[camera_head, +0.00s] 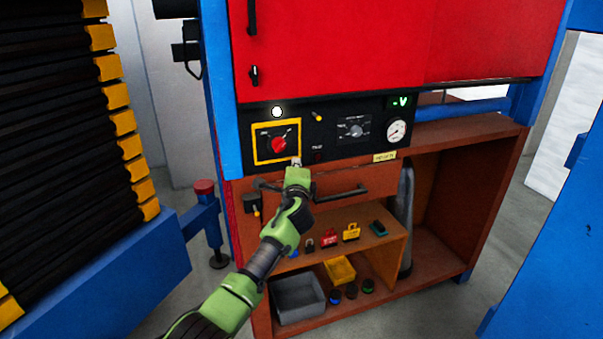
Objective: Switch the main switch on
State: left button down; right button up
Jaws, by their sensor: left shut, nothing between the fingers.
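The main switch (279,144) is a red rotary knob inside a yellow square frame, at the left end of the black control panel (328,117). My left gripper (296,161) is shut and empty, at the lower right corner of the yellow frame. Its tip is just below and right of the red knob. Whether the fingertips touch the panel I cannot tell. The small lettering around the knob is too small to read. My right gripper is not in view.
A white round lamp (277,112) sits above the switch. A dial (354,127) and a gauge (396,131) are to the right. Below are a drawer handle (342,193), a shelf with padlocks (351,232) and a grey bin (298,298). A blue frame post (219,90) stands left.

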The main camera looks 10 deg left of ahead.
pick_arm(q)
jog(key=r+v, duration=0.1)
jog(key=v, duration=0.6)
jog(key=shift+d+r+b, duration=0.2)
jog(key=shift+d+b, duration=0.1)
jog(key=shift+b, duration=0.05)
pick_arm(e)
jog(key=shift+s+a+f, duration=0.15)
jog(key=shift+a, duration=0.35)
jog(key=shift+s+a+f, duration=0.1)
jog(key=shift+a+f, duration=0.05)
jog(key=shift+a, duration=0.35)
pick_arm(q)
jog(key=shift+f, duration=0.1)
